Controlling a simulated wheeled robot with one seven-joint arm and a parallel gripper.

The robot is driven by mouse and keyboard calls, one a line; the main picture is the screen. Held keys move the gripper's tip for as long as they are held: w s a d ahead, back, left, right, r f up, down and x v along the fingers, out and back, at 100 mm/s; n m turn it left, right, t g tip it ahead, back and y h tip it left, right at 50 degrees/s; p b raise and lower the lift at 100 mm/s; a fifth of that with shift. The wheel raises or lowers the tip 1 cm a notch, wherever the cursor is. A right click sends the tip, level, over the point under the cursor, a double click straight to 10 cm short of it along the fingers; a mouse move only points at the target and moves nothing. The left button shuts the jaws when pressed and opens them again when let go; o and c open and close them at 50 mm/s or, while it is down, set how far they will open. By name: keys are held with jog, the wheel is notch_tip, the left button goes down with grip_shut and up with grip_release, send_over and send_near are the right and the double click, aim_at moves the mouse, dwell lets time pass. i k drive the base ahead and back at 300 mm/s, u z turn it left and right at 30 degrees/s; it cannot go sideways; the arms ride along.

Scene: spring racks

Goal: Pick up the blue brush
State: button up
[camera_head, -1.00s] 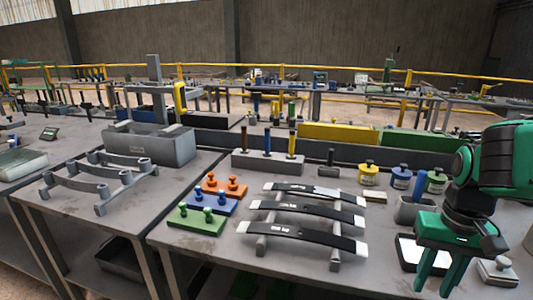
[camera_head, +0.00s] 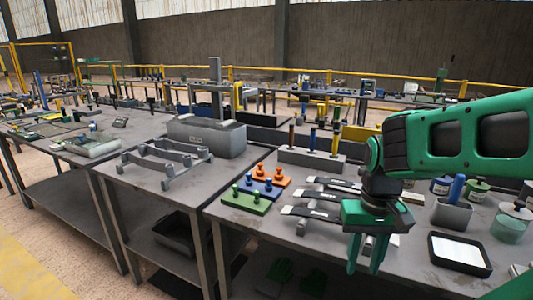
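Two blue upright items could be the blue brush. One is a blue handle (camera_head: 312,138) in the middle of a grey block (camera_head: 305,158), between an orange-brown handle (camera_head: 291,134) and a yellow one (camera_head: 335,140). The other is a thick blue rod (camera_head: 457,188) standing in a grey cup (camera_head: 450,214) at the right. No bristles show on either. My green gripper (camera_head: 367,258) points down over the front of the table, in front of the leaf-spring rack and left of the cup. Its fingers are apart and nothing shows between them.
Black-and-silver leaf springs (camera_head: 318,196) lie under and left of my gripper, partly hidden. Orange, blue and green knobbed blocks (camera_head: 248,200) stand left of them. A black-rimmed tray (camera_head: 436,258) and jars (camera_head: 477,190) are at the right. A grey rack (camera_head: 165,160) stands on the left table.

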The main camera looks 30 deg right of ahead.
aim_at(313, 129)
jog(key=u, duration=1.75)
jog(key=i, duration=2)
jog(key=z, duration=3.6)
